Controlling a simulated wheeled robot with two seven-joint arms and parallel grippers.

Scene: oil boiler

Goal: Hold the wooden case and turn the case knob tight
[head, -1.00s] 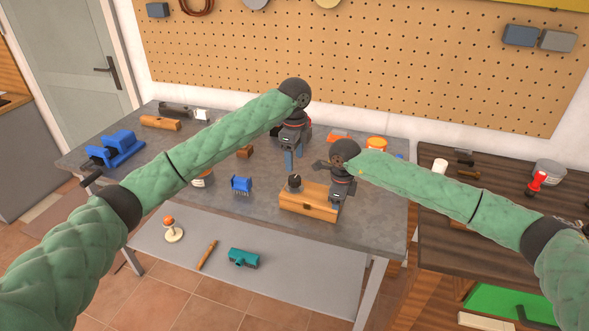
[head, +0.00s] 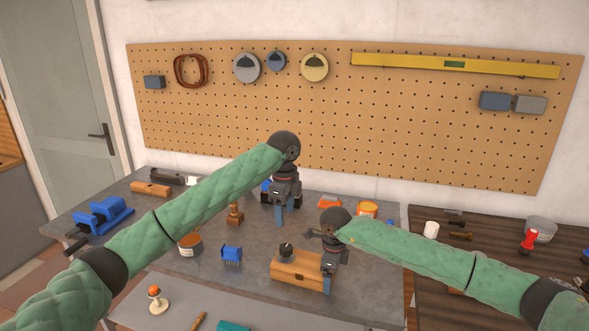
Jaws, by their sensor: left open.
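The wooden case (head: 297,273) is a light brown box with a small dark clasp on its front. It lies near the front of the grey workbench. A dark round case knob (head: 286,250) stands on its top, toward the left. My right gripper (head: 327,284) points down at the case's right end, with a finger overlapping that end. Its far finger is hidden, so its grip is unclear. My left gripper (head: 281,215) is open and empty, pointing down over the bench behind the case, apart from the knob.
A blue brush-like piece (head: 232,255) and an open tin (head: 190,244) stand left of the case. A wooden stamp-like piece (head: 235,213) is near my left gripper. A blue vise (head: 100,217) sits at the far left. An orange-rimmed tin (head: 367,208) stands behind my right arm.

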